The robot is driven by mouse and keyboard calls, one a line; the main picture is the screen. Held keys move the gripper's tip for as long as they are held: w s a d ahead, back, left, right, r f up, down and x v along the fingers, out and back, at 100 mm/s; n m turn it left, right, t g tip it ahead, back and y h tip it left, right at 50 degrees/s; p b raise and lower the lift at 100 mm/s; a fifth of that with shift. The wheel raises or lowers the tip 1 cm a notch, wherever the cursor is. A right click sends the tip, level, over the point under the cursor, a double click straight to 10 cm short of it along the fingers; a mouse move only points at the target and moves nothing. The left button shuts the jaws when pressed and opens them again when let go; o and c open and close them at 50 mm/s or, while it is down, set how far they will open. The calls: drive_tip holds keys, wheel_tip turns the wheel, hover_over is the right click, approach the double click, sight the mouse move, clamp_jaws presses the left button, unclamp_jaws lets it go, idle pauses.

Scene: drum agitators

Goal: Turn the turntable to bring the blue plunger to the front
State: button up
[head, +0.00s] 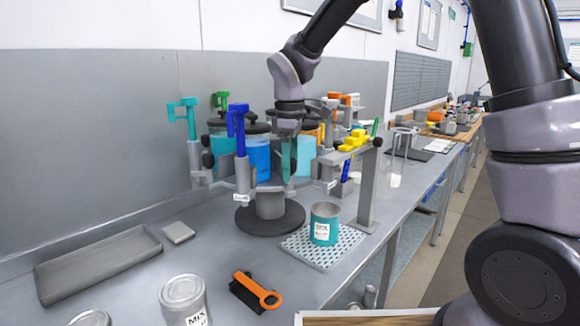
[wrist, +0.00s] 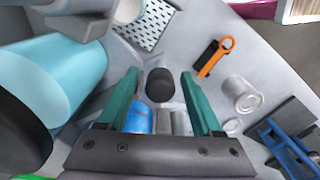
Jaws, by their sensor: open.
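The turntable stands on a dark round base (head: 270,218) and carries several coloured drums with plungers around it. The blue plunger (head: 237,122) has a blue handle and is on the left-front side, by a blue drum (head: 258,158). It seems to show at the lower right of the wrist view (wrist: 283,148). My gripper (head: 287,172) points down among the drums, right of the blue plunger. In the wrist view its teal fingers (wrist: 160,74) are apart, with a dark round part (wrist: 160,86) seen between them. I cannot tell whether they touch anything.
A teal can (head: 325,224) stands on a perforated mat (head: 345,247) at the front, beside a grey post (head: 368,187) with a yellow piece (head: 352,141). An orange-handled tool (head: 257,290), grey cans (head: 183,298) and an empty tray (head: 100,262) lie on the bench.

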drive_tip(key=shift+c, duration=0.4)
clamp_jaws()
idle(1.0)
